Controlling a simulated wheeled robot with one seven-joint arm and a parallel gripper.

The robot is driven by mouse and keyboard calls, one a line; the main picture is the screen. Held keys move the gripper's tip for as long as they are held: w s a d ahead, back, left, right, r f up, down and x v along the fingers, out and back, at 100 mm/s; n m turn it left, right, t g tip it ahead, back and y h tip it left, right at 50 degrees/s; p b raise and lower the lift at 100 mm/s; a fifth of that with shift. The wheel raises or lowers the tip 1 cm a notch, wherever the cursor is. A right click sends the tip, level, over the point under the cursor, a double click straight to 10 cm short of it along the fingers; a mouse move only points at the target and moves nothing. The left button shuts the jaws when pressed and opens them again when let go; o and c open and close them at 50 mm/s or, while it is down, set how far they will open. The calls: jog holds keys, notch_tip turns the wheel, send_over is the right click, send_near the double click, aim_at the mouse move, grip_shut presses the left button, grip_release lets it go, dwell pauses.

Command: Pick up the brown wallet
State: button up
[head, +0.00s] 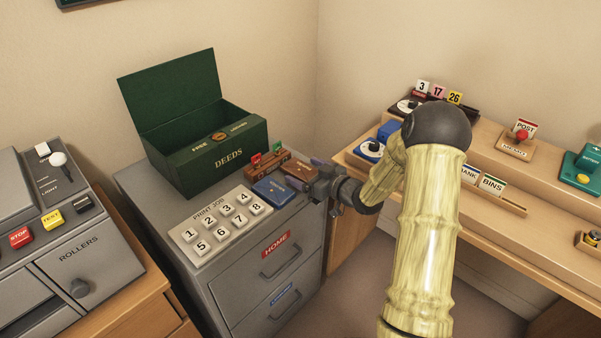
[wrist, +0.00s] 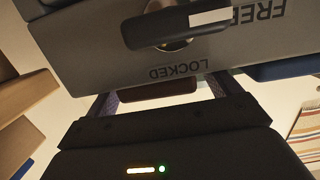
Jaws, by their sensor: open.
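The brown wallet (head: 299,170) lies on top of the grey cabinet, beside a blue booklet-like item (head: 272,190). My gripper (head: 318,183) is at the cabinet's right edge, right beside the wallet, and partly covers it in the head view. In the wrist view my gripper (wrist: 160,95) has its two fingers apart, with a dark brown edge (wrist: 158,88) showing between them, which looks like the wallet. I cannot tell whether the fingers touch it.
An open green DEEDS box (head: 228,160) stands behind on the cabinet (head: 230,268). A brown rack with red and green tags (head: 262,166) sits close to the wallet. A numbered PRINT JOB keypad (head: 222,222) lies in front. A wooden desk (head: 500,215) is at right.

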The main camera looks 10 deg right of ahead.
aim_at(304, 171)
jog(key=shift+w+a, duration=0.2)
jog(key=shift+w, duration=0.1)
jog(key=c, duration=1.1)
jog(key=shift+r, duration=0.1)
notch_tip(304, 171, up, 10)
jog(key=shift+f+p, duration=0.15)
jog(key=shift+p, duration=1.1)
